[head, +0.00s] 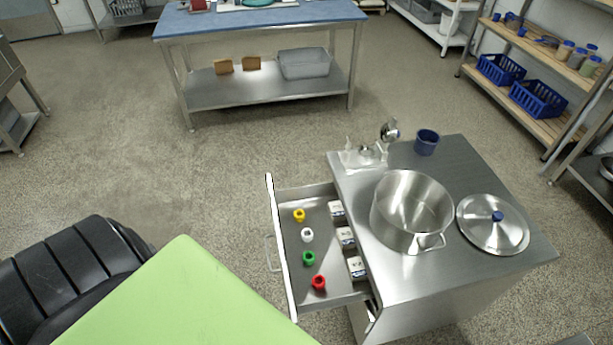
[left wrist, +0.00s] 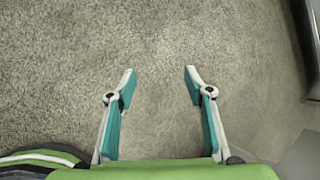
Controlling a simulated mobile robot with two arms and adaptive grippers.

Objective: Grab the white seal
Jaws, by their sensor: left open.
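The white seal (head: 307,235) lies in the open drawer (head: 326,290) of the steel cabinet in the head view. It sits in a row between a yellow seal (head: 299,215) and a green seal (head: 308,258), with a red seal (head: 318,283) nearest me. My left gripper (left wrist: 160,75) shows only in the left wrist view. It is open and empty over bare speckled floor, and no seal shows there. My right gripper is in neither view.
Small white boxes (head: 345,237) stand along the drawer's right side. The floor left of the drawer is clear.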

